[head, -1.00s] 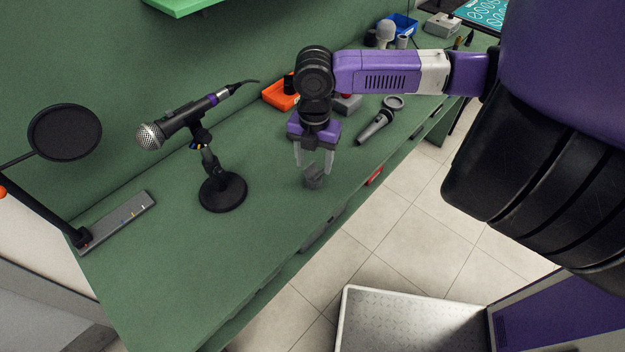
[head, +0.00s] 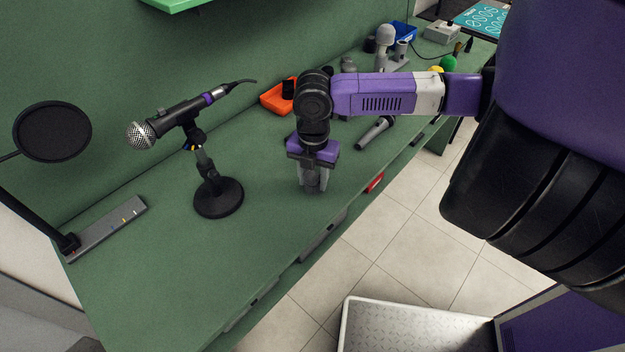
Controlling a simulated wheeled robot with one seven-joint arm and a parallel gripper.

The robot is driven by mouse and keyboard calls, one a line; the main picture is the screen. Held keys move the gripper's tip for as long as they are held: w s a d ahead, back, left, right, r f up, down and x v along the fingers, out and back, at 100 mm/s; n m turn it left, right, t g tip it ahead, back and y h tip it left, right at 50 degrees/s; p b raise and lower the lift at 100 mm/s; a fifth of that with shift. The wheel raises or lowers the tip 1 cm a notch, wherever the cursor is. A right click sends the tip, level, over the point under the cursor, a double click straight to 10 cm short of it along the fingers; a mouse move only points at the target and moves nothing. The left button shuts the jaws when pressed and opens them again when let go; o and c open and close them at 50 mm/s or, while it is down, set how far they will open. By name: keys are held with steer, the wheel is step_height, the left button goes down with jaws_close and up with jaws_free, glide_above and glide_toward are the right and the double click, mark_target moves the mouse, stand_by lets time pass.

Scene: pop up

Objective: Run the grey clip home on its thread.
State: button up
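The grey clip (head: 313,188) is on the green bench near its front edge, mostly hidden by my gripper. My gripper (head: 313,183) points down over it, with its grey fingers at the clip. I cannot tell whether the fingers press on the clip or only stand around it. A black desk stand (head: 218,197) with a round base is to the left, holding a black microphone (head: 176,119) with a silver head and a purple ring. I cannot make out a bare thread in this view.
A pop filter (head: 52,132) on a black arm is at the far left, above a grey bar (head: 108,230). An orange tray (head: 278,97) lies behind my gripper, and a loose microphone (head: 375,132) lies to its right. The front-left bench is clear.

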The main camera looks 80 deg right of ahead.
mark_target(313, 178)
jaws_close()
step_height(313, 178, up, 5)
steer(key=p, duration=0.4)
steer(key=shift+f, duration=0.15)
